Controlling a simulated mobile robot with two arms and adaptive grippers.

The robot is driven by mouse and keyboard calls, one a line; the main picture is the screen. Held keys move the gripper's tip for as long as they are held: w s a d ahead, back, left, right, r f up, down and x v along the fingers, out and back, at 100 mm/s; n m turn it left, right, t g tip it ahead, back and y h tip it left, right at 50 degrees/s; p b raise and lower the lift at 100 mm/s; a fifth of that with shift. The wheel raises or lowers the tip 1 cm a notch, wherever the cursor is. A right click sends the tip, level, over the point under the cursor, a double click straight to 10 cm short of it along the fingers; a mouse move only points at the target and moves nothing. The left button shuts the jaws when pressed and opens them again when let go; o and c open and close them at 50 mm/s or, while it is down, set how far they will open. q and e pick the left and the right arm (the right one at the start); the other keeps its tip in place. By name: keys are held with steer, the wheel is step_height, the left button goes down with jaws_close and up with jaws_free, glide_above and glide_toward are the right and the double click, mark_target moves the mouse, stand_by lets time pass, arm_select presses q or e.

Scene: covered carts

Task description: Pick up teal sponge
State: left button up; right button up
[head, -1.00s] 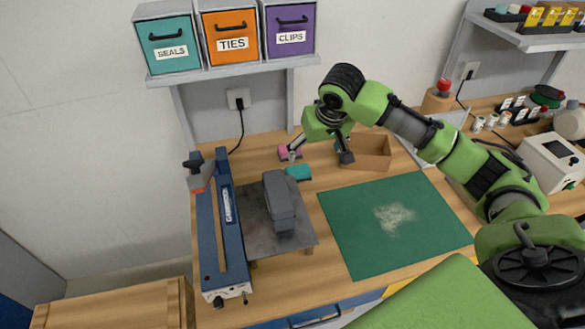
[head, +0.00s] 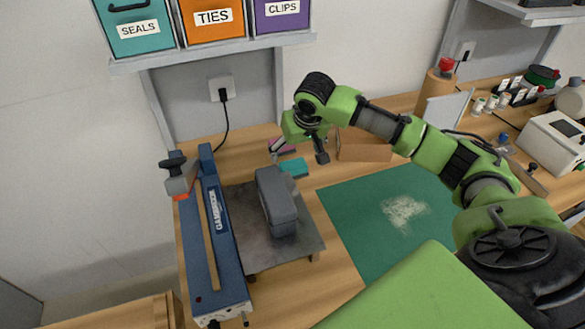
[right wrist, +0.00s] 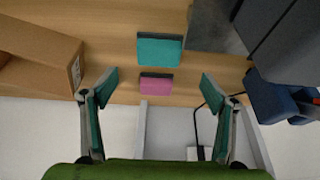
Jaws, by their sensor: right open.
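The teal sponge (head: 295,168) lies on the wooden bench in the head view, beside the grey machine. In the right wrist view the teal sponge (right wrist: 160,50) is a flat block with a dark edge, beyond the fingertips and roughly centred between them. A pink sponge (right wrist: 156,84) lies close to it, nearer my gripper in that picture. My right gripper (head: 299,154) is open and empty above the bench, over the sponge area; its two spread fingers also show in the right wrist view (right wrist: 160,84). My left gripper does not show.
A grey machine on a metal plate (head: 298,255) stands close to the teal sponge. A blue sealer (head: 214,225) is left of it. A cardboard box (head: 365,152) stands right of my gripper. A green mat (head: 365,235) with pale dust lies in front. Labelled bins (head: 212,20) hang above.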

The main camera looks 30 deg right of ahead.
mark_target(294, 165)
steer(key=x, duration=0.4)
steer(key=shift+w+f, duration=0.1)
steer(key=x, duration=0.1)
steer(key=p+x, duration=0.2)
steer(key=x, duration=0.1)
steer(key=shift+s+d+f, duration=0.1)
steer(key=shift+s, duration=0.2)
steer(key=shift+w+f, duration=0.25)
steer(key=shift+f, duration=0.25)
steer(key=c, duration=1.2)
